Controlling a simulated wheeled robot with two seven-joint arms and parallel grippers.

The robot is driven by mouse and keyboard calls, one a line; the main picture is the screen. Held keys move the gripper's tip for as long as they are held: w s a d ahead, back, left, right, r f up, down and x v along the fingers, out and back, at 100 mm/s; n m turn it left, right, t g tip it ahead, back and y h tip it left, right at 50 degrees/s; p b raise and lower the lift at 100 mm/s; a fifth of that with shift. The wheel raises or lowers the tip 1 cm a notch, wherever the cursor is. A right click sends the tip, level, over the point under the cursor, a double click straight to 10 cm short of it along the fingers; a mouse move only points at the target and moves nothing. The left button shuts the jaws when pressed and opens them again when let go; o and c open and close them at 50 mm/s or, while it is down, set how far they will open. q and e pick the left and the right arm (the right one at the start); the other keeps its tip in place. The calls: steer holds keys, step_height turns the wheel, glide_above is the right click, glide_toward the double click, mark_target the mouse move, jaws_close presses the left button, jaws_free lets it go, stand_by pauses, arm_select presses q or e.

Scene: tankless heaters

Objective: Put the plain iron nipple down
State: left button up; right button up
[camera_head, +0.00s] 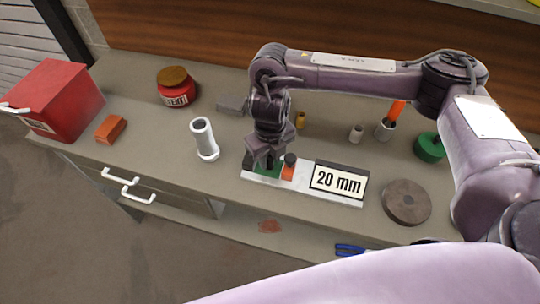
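My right gripper (264,159) points down over the left end of a pale rack (338,198) that carries a "20 mm" sign (338,181). A green patch (268,172) lies just below the fingers. Beside it, on an orange patch (288,174), stands a short dark cylinder (290,159), which may be an iron nipple. The fingers hide the spot between them, so I cannot tell whether they hold a nipple or are empty. My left gripper is not in view.
A white pipe fitting (204,139) stands left of the rack. A red jar (176,88), orange block (111,129) and red box (58,97) are farther left. A brown disc (406,202) and green roll (429,147) lie right. The bench front between fitting and orange block is clear.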

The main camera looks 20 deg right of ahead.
mark_target(270, 157)
steer(key=shift+o, duration=1.1)
steer(key=shift+w+r, duration=0.1)
steer(key=shift+r, duration=0.4)
step_height(270, 157, up, 11)
steer(key=shift+r+p, duration=0.2)
steer(key=shift+p, duration=0.15)
steer(key=shift+f, duration=0.1)
